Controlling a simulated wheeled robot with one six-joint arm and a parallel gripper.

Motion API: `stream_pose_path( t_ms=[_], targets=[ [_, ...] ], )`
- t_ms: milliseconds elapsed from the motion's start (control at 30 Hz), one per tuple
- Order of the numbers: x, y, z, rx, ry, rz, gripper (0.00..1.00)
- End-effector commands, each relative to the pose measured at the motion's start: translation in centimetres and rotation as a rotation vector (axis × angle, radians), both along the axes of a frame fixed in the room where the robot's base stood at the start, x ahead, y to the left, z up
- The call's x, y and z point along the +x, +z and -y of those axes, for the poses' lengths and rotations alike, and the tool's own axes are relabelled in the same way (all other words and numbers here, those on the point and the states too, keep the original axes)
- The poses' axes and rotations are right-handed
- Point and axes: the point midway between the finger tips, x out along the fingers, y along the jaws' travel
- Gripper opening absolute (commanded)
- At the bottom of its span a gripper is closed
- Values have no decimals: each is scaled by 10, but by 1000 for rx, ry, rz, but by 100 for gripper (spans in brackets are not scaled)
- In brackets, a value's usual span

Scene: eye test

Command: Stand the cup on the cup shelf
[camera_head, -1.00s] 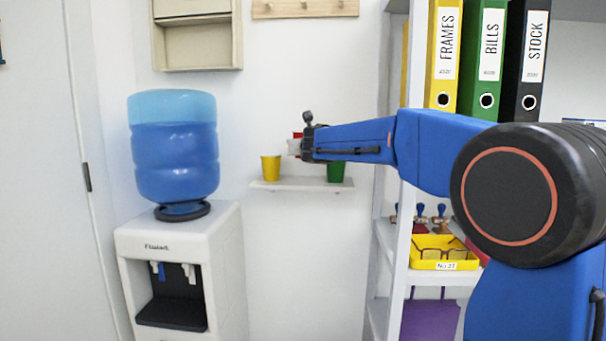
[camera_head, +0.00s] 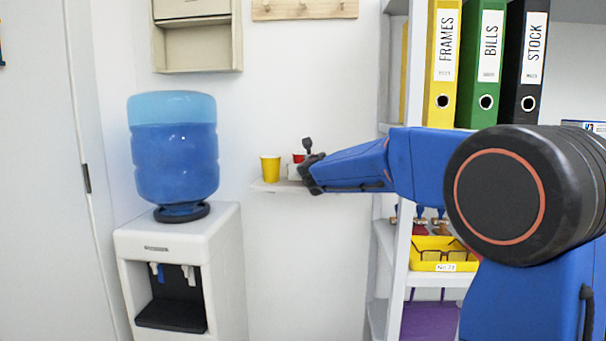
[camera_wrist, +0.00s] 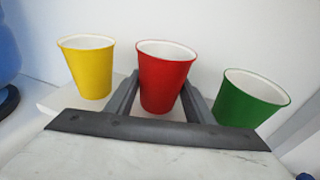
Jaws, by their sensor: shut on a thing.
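My gripper (camera_head: 294,172) is shut on a red cup (camera_head: 298,158) at the cup shelf (camera_head: 266,187). In the wrist view the red cup (camera_wrist: 165,78) is upright, with a grey finger on each side of it. A yellow cup (camera_head: 270,168) stands on the shelf to its left. A green cup (camera_wrist: 250,98) is to its right in the wrist view; my arm hides it in the head view.
A water dispenser (camera_head: 178,235) with a blue bottle (camera_head: 174,150) stands left of the shelf. A rack on the right holds binders (camera_head: 490,65) and a yellow tray (camera_head: 440,262). A peg rail (camera_head: 305,8) and a wall box (camera_head: 197,40) hang above.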

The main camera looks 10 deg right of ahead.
Motion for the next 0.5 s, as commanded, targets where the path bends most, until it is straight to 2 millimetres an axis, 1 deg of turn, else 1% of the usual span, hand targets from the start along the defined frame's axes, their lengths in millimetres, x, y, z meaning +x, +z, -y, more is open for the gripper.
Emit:
stream_pose_path(
  t_ms=[133, 500],
  targets=[
    [0, -8, 0, 0, 1, 0, 28],
    [0, -10, 0, 0, 1, 1, 28]
  ],
)
